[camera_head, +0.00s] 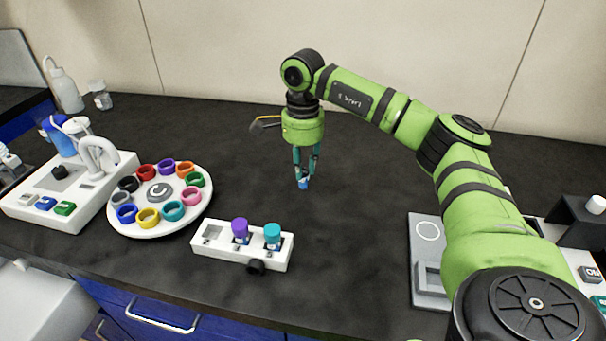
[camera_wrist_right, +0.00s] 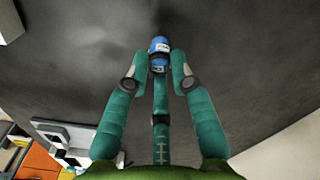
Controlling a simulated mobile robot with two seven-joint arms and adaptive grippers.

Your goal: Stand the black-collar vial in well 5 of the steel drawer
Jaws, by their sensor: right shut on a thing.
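My right gripper (camera_head: 303,178) hangs over the open middle of the dark bench, pointing down. Its teal fingers are shut on a small vial with blue on it (camera_head: 303,184). The vial also shows at the fingertips in the right wrist view (camera_wrist_right: 158,46), blue with a pale band. I cannot make out its collar colour. I cannot tell if it touches the bench. A white rack (camera_head: 222,253) in front holds a purple-capped vial (camera_head: 240,228) and a teal-capped vial (camera_head: 272,234). I cannot identify a steel drawer or well 5. My left gripper is out of view.
A white round carousel (camera_head: 158,192) with several coloured rings, one black, stands left of the rack. A white device (camera_head: 62,190) is farther left. A grey and white station (camera_head: 428,250) is at right, partly behind my arm.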

